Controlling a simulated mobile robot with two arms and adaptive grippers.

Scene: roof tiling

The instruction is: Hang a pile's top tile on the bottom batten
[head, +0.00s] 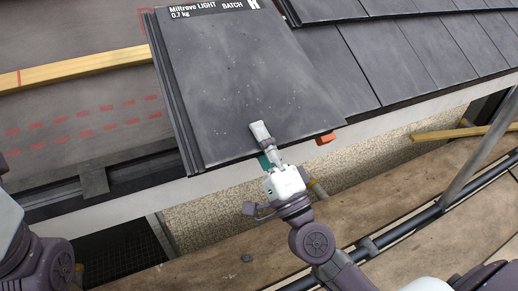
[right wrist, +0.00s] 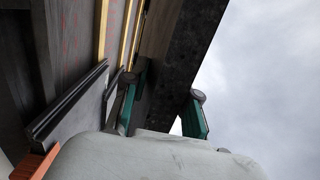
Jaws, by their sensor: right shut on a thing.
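A dark grey tile (head: 235,85) with a white printed label at its top lies across the middle of the head view, over the roof's lower edge. My right gripper (head: 265,145) is shut on its lower edge. In the right wrist view the tile (right wrist: 178,65) shows as a dark slab between the teal fingers. A yellow wooden batten (head: 80,68) runs in from the left and passes out of sight behind the tile. Whether the tile touches the batten is hidden. My left arm shows at the left edge; its gripper is out of view.
Laid grey tiles (head: 400,55) cover the roof to the right. Red-marked underlay (head: 80,120) is bare to the left. An orange piece (head: 325,138) shows beside the held tile's lower right. Scaffold boards (head: 440,240) and a dark pole (head: 400,230) lie below the eaves.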

